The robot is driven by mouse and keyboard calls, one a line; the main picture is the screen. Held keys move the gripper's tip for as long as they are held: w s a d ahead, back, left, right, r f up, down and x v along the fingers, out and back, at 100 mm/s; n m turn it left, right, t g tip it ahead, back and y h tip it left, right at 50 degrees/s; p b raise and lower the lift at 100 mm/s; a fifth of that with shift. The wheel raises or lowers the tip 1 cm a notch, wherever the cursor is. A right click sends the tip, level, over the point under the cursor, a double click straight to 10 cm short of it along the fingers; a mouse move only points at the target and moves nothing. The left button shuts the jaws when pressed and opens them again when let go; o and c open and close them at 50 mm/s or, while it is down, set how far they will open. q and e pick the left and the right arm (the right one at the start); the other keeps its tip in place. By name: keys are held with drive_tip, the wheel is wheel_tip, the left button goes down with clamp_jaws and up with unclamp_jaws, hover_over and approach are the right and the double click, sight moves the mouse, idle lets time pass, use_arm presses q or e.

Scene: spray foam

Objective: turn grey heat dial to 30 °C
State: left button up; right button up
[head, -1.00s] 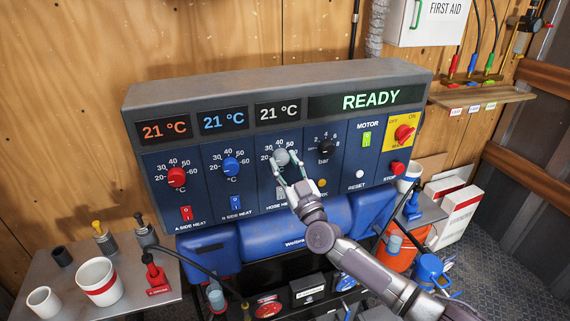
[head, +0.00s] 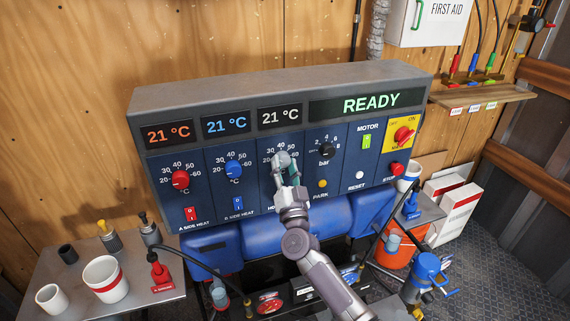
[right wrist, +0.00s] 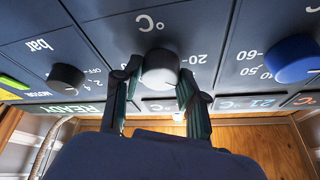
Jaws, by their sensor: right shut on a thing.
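The grey heat dial (head: 281,160) is on the hose heat section of the blue control panel, below a white 21 °C display (head: 280,117). My right gripper (head: 284,165) is shut on this dial, with its fingers reaching up from below. In the right wrist view the grey dial (right wrist: 160,68) sits between the two dark green fingers of the gripper (right wrist: 158,80). The scale around the dial is partly covered, and I cannot tell where its pointer stands. My left gripper is not in view.
A red dial (head: 180,180) and a blue dial (head: 234,169) are to the left. A black bar dial (head: 326,150) is to the right, with a yellow main switch plate (head: 402,134) beyond. Cups and bottles stand on the left table (head: 135,306).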

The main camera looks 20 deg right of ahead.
drive_tip(key=shift+m+h, duration=0.3)
drive_tip(key=shift+m, duration=0.4)
drive_tip(key=o, duration=1.1)
drive_tip(key=shift+o, duration=0.2)
drive_tip(key=v, duration=1.2)
drive_tip(key=shift+a, duration=0.15)
drive_tip(key=shift+r, duration=0.1)
